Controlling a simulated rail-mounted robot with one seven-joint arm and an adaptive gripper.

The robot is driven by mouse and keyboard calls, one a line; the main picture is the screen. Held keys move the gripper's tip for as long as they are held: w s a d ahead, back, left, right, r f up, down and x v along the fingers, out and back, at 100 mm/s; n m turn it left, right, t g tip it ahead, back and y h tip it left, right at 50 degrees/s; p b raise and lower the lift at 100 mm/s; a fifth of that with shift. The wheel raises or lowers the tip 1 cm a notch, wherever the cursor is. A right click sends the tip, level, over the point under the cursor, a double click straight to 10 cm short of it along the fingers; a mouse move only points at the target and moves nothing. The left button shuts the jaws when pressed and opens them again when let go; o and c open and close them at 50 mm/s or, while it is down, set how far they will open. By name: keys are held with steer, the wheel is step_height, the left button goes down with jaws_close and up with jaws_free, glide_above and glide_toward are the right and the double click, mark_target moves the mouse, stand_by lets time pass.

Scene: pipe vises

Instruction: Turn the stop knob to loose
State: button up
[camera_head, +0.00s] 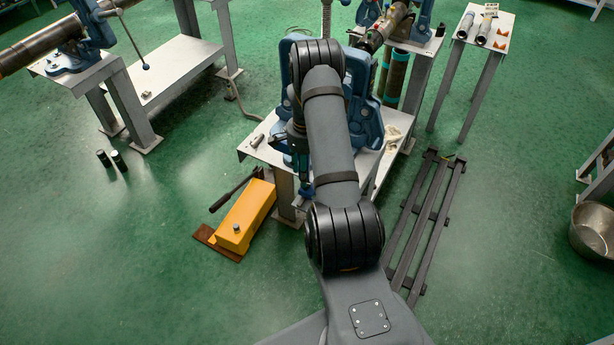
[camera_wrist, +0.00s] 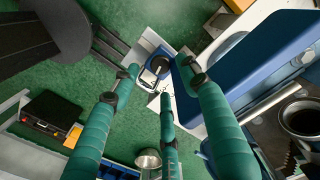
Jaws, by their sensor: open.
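No part in view is clearly labelled as the stop knob. In the wrist view a small dark round part (camera_wrist: 159,68) sits on a blue piece beside a pale plate, beyond my fingertips. I cannot tell for sure that it is the stop knob. My gripper (camera_wrist: 162,80) is open, its teal fingers spread with nothing between them. The blue vise (camera_head: 366,122) stands on a pale bench in the head view, partly hidden by my arm. My gripper (camera_head: 303,170) shows only in part there, at the vise's left side.
A yellow box (camera_head: 246,216) with a black lever lies on the floor left of the bench (camera_head: 262,154). A dark slatted rack (camera_head: 424,220) lies to the right. A second vise (camera_head: 76,50) with a pipe stands at upper left. The green floor at left is mostly clear.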

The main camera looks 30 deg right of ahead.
steer(key=shift+f+p, duration=0.5)
steer(key=shift+f, duration=1.85)
steer(key=shift+d, duration=0.1)
steer(key=c, duration=0.4)
steer(key=c, duration=0.7)
jaws_close()
